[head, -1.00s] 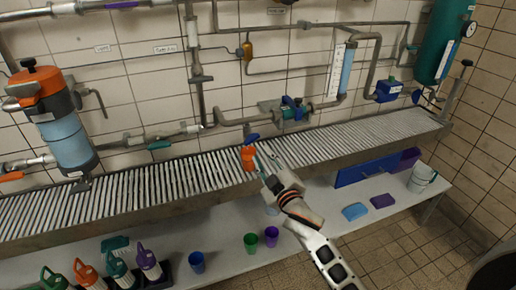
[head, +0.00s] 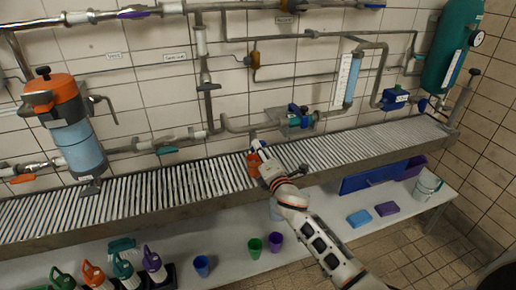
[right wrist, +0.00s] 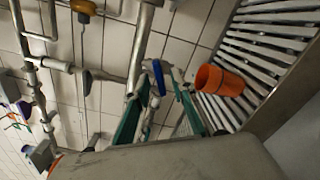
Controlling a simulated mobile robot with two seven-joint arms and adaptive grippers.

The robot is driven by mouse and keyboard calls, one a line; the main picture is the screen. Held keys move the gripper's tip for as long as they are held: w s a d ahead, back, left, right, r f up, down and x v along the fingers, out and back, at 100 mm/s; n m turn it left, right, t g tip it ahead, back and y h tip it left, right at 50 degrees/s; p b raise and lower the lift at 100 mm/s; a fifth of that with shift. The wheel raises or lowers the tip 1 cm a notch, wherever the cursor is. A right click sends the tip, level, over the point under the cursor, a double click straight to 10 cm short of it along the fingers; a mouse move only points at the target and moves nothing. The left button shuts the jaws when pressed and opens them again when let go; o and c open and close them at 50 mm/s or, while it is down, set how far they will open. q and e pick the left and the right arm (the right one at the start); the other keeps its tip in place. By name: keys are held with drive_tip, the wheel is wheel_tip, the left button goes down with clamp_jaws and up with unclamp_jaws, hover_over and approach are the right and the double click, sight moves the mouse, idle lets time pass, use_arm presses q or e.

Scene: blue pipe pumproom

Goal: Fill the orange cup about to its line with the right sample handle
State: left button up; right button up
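The orange cup (head: 253,163) stands on the slatted rack below the blue sample handle (head: 257,144), partly hidden by my right gripper (head: 263,158). In the right wrist view the orange cup (right wrist: 220,80) is to the right of the gripper, apart from the fingers. Its fill level and line cannot be made out. The blue handle (right wrist: 157,78) shows between the teal fingertips of my right gripper (right wrist: 158,82). The fingers look apart, with a gap beside the handle. My left gripper is not in view.
The slatted rack (head: 190,183) runs along the tiled wall under pipes. Blue (head: 201,265), green (head: 255,248) and purple (head: 276,241) cups stand on the lower shelf (head: 228,262). Spray bottles (head: 123,270) stand at lower left. A bucket (head: 427,186) stands at right.

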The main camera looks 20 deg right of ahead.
drive_tip(key=shift+w, duration=1.2)
clamp_jaws()
drive_tip(key=shift+m, duration=2.9)
